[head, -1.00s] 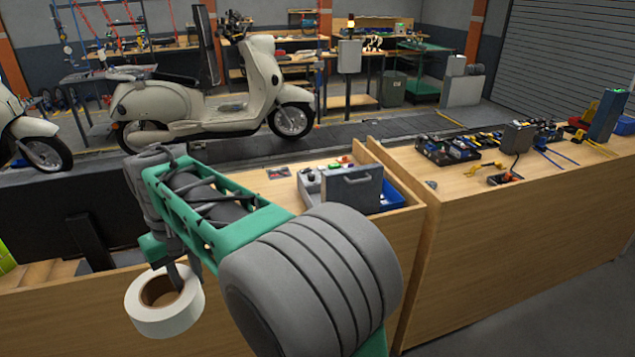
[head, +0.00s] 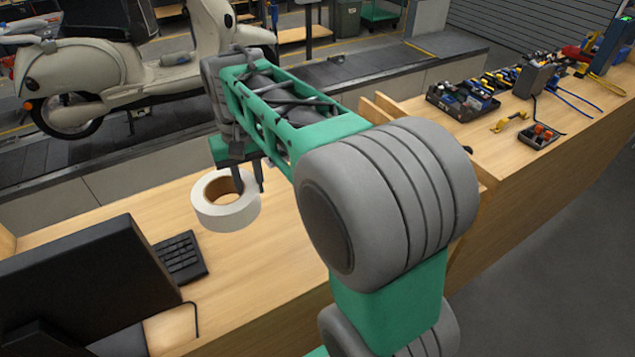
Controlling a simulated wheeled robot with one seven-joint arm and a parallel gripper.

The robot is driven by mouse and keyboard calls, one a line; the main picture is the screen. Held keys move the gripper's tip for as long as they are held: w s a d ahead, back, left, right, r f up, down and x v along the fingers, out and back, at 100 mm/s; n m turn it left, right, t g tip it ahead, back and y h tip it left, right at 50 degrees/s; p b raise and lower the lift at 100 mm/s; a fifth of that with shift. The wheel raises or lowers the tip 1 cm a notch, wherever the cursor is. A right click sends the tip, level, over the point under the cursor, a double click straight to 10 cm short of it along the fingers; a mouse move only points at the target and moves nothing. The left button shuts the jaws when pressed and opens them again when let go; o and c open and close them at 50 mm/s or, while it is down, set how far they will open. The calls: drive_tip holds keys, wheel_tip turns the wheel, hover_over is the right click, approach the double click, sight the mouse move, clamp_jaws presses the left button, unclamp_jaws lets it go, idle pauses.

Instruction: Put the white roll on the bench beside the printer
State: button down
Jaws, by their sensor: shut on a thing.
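The white roll (head: 222,215) is a wide ring with a brown core, and it hangs in my gripper (head: 250,188). One finger reaches into the roll's hole and the other is outside, so the jaws are shut on its wall. The roll appears to be above the wooden bench (head: 285,250), clear of the keyboard; its exact height is hard to tell. No printer can be clearly made out in this view. My arm hides part of the bench to the right of the roll.
A black monitor (head: 90,285) and a keyboard (head: 180,258) stand on the bench at lower left. A tray of parts (head: 462,103), a grey box (head: 536,78) and cables lie at right. A scooter (head: 130,60) is on the conveyor behind. Bare bench shows below the roll.

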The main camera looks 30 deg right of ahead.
drive_tip(key=w+d+f+m+b, duration=0.2)
drive_tip(key=d+f+m+b, duration=0.15)
drive_tip(key=m+b, duration=0.45)
drive_tip(key=w+d+f+m+b, duration=0.15)
drive_tip(key=d+m+b, duration=0.3)
drive_tip(key=m, duration=0.75)
drive_tip(key=w+a+f+p, duration=0.1)
drive_tip(key=w+a+f, duration=0.3)
drive_tip(key=w+f, duration=0.1)
drive_tip(key=w+a+f+p, duration=0.1)
drive_tip(key=w+a+f, duration=0.3)
drive_tip(key=w+a, duration=0.1)
drive_tip(key=shift+w+a+f+p, duration=0.15)
drive_tip(key=shift+a+f+p, duration=0.05)
drive_tip(key=shift+f+p, duration=0.2)
wheel_tip(320, 180, down, 3)
drive_tip(key=shift+w+a+r, duration=0.1)
drive_tip(key=shift+w+r, duration=0.05)
drive_tip(key=shift+f, duration=0.35)
drive_tip(key=shift+f, duration=0.1)
drive_tip(key=c, duration=1.1)
unclamp_jaws()
drive_tip(key=shift+f, duration=0.1)
drive_tip(key=shift+c, duration=0.2)
